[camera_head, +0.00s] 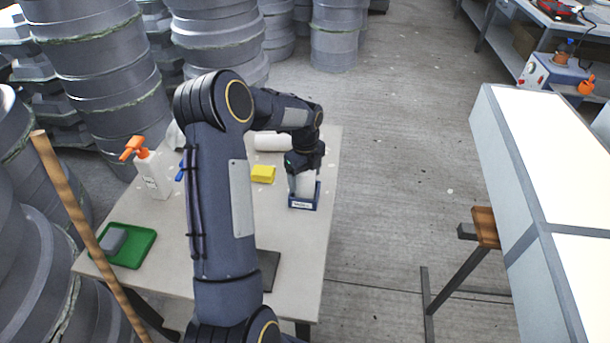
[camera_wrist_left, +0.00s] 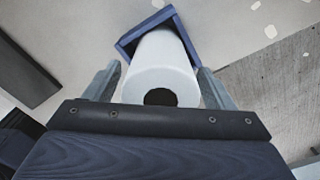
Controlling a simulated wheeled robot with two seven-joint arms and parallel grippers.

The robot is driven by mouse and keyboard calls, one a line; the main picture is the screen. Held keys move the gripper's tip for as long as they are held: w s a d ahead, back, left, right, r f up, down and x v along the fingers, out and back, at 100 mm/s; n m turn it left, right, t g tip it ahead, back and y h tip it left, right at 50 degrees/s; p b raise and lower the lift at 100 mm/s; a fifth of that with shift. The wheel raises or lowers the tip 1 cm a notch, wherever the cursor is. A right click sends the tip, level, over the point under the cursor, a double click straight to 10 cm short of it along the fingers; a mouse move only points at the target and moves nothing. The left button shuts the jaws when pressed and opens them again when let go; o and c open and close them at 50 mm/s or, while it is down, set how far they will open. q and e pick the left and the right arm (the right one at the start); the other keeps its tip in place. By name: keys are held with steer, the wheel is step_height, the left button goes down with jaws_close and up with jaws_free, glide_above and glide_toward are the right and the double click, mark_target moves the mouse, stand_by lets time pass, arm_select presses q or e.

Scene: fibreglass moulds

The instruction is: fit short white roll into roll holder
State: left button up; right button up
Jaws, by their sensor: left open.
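The short white roll (camera_head: 306,183) stands in the blue roll holder (camera_head: 303,205) near the right edge of the table. In the left wrist view the roll (camera_wrist_left: 160,70) shows its open core towards me, and its far end is inside the frame of the holder (camera_wrist_left: 181,23). My left gripper (camera_head: 304,170) is over the roll. In the wrist view its two fingers (camera_wrist_left: 160,88) are open, one on each side of the roll, with small gaps. The roll's base inside the holder is hidden. My right gripper does not show.
A longer white roll (camera_head: 271,142) lies behind on the table (camera_head: 225,210), with a yellow sponge (camera_head: 263,174) left of the holder. A spray bottle (camera_head: 152,174) and a green tray (camera_head: 128,258) are further left. Stacked grey moulds (camera_head: 105,75) stand behind.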

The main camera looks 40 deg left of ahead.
arm_select(q)
steer(key=shift+r, duration=0.1)
step_height(320, 180, up, 12)
steer(key=shift+f, duration=0.1)
steer(key=s+d+r+n+t+h, duration=0.1)
steer(key=s+d+r+n+t, duration=0.2)
steer(key=s+d+r+n, duration=0.7)
steer(key=s+d+f+n+t+h, duration=0.1)
steer(key=s+d+f+n, duration=0.2)
steer(key=s+d+n, duration=0.2)
steer(key=s+d+f+n+t+h, duration=0.1)
steer(key=s+d+f+n, duration=0.2)
steer(key=s+d+n, duration=0.3)
steer(key=s, duration=0.5)
steer(key=shift+s+t+h, duration=0.15)
steer(key=shift+t+h, duration=0.15)
steer(key=shift+h, duration=0.1)
